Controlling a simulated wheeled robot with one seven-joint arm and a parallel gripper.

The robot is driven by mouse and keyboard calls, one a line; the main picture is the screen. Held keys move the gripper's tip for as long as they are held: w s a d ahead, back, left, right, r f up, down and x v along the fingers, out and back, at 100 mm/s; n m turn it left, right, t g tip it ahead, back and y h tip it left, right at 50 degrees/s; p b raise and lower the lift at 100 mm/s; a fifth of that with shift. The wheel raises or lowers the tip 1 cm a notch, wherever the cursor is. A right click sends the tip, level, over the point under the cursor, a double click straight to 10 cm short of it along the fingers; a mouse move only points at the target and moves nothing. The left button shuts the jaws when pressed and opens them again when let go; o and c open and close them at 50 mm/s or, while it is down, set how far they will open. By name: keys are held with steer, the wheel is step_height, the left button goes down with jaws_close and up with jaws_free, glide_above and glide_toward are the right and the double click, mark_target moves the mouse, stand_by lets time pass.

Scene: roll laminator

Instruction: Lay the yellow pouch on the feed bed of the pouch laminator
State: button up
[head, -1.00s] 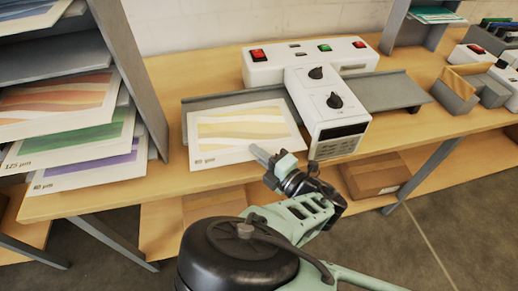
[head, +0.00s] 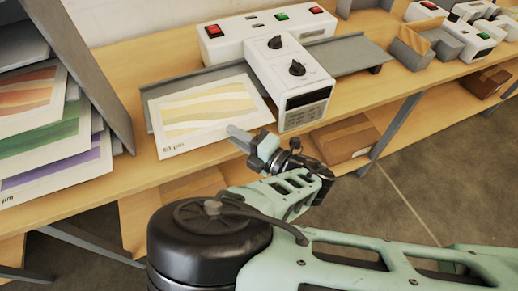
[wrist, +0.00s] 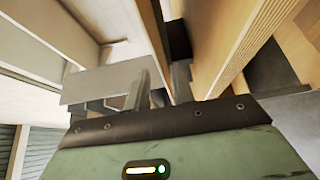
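The yellow pouch (head: 208,112), a white sheet with wavy yellow bands, lies flat on the left side of the pouch laminator (head: 289,75). Under it is the grey feed bed (head: 190,82), which shows along the pouch's back and left edges. The pouch's front part reaches past the bed toward the table's front. My gripper (head: 250,140) is at the pouch's front right edge, with a fingertip overlapping that edge in the head view. In the wrist view, the two fingers (wrist: 161,92) stand apart with a gap between them. Whether they touch the pouch cannot be told.
A grey rack (head: 85,65) with orange, green and purple pouches stands at the left. The grey exit bed (head: 350,56) is right of the laminator. More small devices stand farther right. A cardboard box (head: 345,138) sits on the shelf below.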

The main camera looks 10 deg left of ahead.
steer(key=b+v, duration=0.2)
steer(key=v, duration=0.7)
steer(key=w+d+f+m+h, duration=0.2)
steer(key=w+d+m+h, duration=0.4)
steer(key=m+h, duration=0.9)
steer(key=s+d+r+m+g, duration=0.3)
steer(key=s+d+r+g, duration=0.1)
steer(key=s+r, duration=0.4)
steer(key=s+d+r+m+g, duration=0.4)
steer(key=s+d+r, duration=0.3)
steer(key=s+r, duration=0.2)
steer(key=shift+s+r+m, duration=0.2)
steer(key=shift+r+m, duration=0.1)
steer(key=shift+r, duration=0.25)
steer(key=shift+d, duration=0.1)
jaws_close()
